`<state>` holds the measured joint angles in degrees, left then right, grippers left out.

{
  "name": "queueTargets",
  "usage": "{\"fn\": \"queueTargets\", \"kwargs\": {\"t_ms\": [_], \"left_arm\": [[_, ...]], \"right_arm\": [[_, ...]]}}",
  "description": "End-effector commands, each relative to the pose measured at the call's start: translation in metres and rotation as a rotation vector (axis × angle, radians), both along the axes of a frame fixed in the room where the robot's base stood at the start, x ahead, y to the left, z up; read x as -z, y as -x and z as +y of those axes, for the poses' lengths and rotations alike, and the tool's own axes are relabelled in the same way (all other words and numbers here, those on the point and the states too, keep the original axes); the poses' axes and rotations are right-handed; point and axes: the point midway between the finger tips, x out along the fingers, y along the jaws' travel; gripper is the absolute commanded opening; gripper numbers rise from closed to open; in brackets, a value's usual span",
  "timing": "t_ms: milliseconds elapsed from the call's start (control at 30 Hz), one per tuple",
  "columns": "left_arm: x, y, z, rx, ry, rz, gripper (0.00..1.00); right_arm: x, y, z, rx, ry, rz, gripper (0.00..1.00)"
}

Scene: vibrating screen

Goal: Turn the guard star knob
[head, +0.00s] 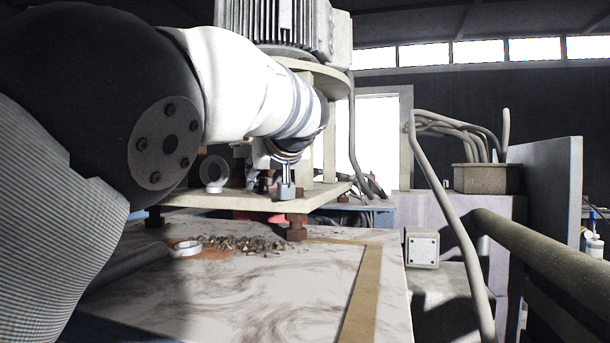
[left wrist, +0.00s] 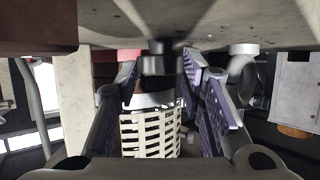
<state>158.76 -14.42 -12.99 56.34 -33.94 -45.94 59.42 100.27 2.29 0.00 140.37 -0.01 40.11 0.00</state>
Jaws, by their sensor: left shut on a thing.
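In the head view my left arm comes in from the left, and my left gripper (head: 283,160) is small and partly hidden at its far end, by the machine's raised plate. In the left wrist view my left gripper (left wrist: 160,78) has its two purple-padded fingers on either side of a dark round knob (left wrist: 158,60). It is shut on this knob, which I take to be the guard star knob. The knob's shape is too dark to tell its lobes. In the head view I cannot make out the knob behind my arm. My right gripper is not in view.
A ribbed motor (head: 285,25) stands above the plate (head: 235,200). Pipes (head: 540,250) and a grey box (head: 421,248) stand at the right. A slotted pale cylinder (left wrist: 150,135) lies beyond the fingers.

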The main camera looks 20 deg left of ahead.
Motion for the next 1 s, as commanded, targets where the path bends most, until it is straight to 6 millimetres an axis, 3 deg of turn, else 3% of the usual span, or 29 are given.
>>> {"fn": "queueTargets", "kwargs": {"t_ms": [33,67,100,467,600,1000], "left_arm": [[0.002,-0.001,0.000,0.000,0.002,0.004,0.08],[0.002,-0.001,0.000,0.000,0.002,0.004,0.40],[0.002,-0.001,0.000,0.000,0.002,0.004,0.44],[-0.002,0.002,0.001,0.033,0.004,-0.001,0.44],[-0.008,0.009,0.005,0.215,0.013,-0.011,0.44],[0.002,0.003,0.010,0.669,0.009,-0.003,0.44]], "right_arm": [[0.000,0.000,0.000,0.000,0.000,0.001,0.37],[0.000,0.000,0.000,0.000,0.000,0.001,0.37],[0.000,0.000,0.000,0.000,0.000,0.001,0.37],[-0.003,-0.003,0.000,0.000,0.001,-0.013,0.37],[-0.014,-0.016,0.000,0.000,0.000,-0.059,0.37],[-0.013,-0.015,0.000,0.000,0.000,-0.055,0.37]]}}
